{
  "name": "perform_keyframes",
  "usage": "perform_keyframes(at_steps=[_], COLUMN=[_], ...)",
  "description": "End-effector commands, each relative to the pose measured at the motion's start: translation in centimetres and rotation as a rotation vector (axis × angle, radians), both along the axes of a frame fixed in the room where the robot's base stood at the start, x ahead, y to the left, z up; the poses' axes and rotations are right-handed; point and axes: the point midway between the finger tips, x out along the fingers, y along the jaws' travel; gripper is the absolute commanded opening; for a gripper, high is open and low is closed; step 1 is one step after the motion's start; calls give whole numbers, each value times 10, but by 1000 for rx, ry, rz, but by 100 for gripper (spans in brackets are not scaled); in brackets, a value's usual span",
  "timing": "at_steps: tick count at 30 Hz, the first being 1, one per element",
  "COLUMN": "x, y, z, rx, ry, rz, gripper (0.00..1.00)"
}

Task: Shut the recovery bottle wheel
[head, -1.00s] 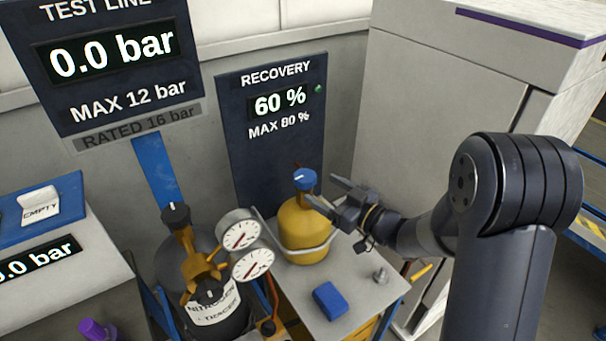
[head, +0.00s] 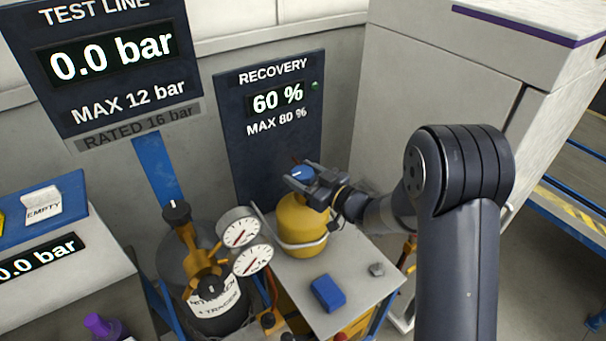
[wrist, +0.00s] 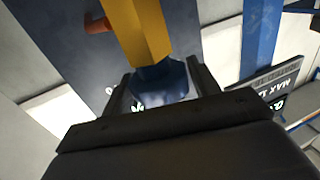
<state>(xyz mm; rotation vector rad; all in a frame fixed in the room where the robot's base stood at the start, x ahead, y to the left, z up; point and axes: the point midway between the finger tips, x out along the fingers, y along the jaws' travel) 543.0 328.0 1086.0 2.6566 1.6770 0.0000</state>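The recovery bottle (head: 300,226) is a yellow cylinder on a grey-topped stand under the RECOVERY board. Its blue wheel (head: 301,173) has a white mark and sits on top. My gripper (head: 302,176) is at the wheel, with one finger on the far side and one on the near side. In the wrist view the blue wheel (wrist: 160,84) lies between the spread fingers of my gripper (wrist: 160,72), below the yellow valve body (wrist: 138,30). The fingers look open around it; I cannot tell whether they touch it. Part of the wheel is hidden by the gripper.
The RECOVERY board (head: 270,145) reads 60 %, MAX 80 %, with a green light. The dark nitrogen cylinder (head: 190,262) and two gauges (head: 240,228) stand left. A grey cabinet (head: 430,80) is behind.

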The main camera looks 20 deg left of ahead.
Motion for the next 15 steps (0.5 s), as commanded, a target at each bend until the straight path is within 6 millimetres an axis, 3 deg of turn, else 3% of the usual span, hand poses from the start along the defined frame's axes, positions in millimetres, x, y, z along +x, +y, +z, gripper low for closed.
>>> perform_keyframes(at_steps=[9, 15], x=[0, 0], y=[0, 0], z=[0, -1], rx=[0, 0], ry=[0, -1], rz=[0, -7], gripper=[31, 30])
